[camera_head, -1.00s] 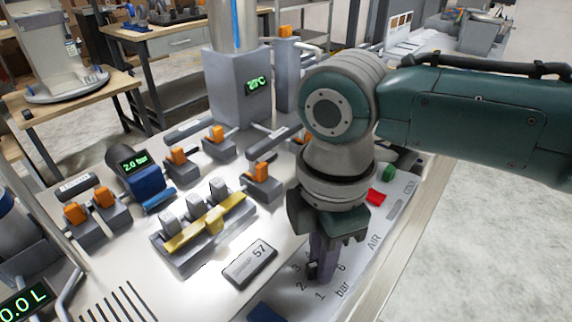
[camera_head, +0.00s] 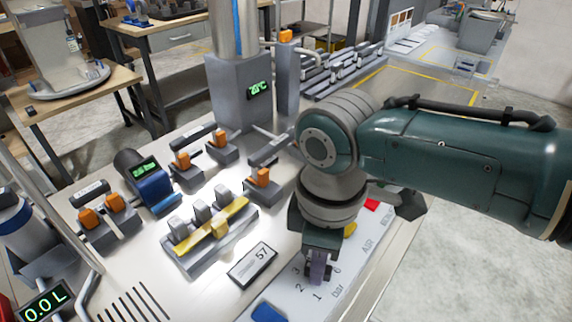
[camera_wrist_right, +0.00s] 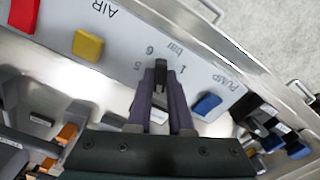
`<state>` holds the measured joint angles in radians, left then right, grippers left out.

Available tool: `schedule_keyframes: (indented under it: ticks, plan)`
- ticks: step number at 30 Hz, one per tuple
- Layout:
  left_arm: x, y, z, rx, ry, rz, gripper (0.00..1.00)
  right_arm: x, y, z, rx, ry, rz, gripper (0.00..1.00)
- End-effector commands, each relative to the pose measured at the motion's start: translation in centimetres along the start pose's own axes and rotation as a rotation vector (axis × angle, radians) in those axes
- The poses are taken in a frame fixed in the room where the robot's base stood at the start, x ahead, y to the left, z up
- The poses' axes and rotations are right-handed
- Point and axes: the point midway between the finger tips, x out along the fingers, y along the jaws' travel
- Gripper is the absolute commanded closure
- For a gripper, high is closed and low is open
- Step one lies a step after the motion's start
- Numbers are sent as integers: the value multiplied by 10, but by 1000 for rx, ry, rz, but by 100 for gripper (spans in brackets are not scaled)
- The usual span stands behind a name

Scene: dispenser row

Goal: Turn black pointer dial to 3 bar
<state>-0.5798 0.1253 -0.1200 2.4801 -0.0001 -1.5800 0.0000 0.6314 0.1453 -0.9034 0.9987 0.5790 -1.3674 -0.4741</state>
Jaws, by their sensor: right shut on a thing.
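My right gripper (camera_head: 319,272) reaches down onto the bar scale on the panel (camera_head: 352,262) at the front right of the bench. Its purple fingers are closed on the black pointer dial (camera_wrist_right: 160,72), which shows between the fingertips in the right wrist view. In the head view the fingers mostly hide the dial, with 1, 2 and 3 visible to its left and 6 to its right. I cannot read exactly where the pointer stands. A green pressure display (camera_head: 144,169) stands at left on the bench; its digits are blurred, perhaps 2.6 bar. My left gripper is not in view.
A blue button (camera_head: 268,313), a yellow one (camera_wrist_right: 87,45) and a red one (camera_wrist_right: 24,14) sit on the panel around the dial. A plate marked 57 (camera_head: 252,263) lies left of it. Orange-handled valves (camera_head: 262,178) and a yellow bar (camera_head: 214,234) stand farther left.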

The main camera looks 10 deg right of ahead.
Motion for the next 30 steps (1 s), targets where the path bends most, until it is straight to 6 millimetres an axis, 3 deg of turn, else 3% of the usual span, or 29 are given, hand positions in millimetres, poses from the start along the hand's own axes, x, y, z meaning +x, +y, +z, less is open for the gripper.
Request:
schedule_keyframes:
  ticks: [11, 12, 19, 26, 30]
  plan:
    - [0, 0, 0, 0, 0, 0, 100, -1, 0, -1, 3, 3, -1, 100]
    - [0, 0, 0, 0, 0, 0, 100, -1, 0, -1, 3, 3, -1, 78]
    - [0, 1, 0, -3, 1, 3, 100, -1, 0, -1, 3, 2, -1, 52]
    - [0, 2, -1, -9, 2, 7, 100, -1, 0, 0, 3, 1, 0, 51]
    - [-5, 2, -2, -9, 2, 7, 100, -12, 0, 0, 3, 2, 1, 51]
